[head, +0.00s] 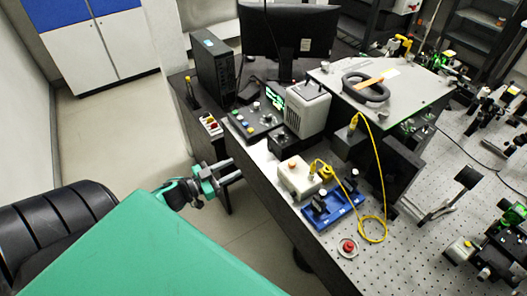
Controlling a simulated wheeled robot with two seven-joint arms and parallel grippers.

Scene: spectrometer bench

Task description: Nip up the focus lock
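I cannot single out the focus lock for certain at this size. A blue base (336,208) with small black and silver fittings sits near the front edge of the perforated bench, and any lock on it is too small to make out. My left gripper (236,170) is left of the bench edge, apart from the bench and its devices. Its two fingers are spread with a gap between them and nothing in it. My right gripper is not in view.
A white box (298,179) with an orange button stands beside the blue base. A yellow cable (381,190) loops over the bench (400,262). A red button (348,246) is near the front edge. A knobbed control box (256,121), PC tower (214,68) and monitor (285,28) stand behind.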

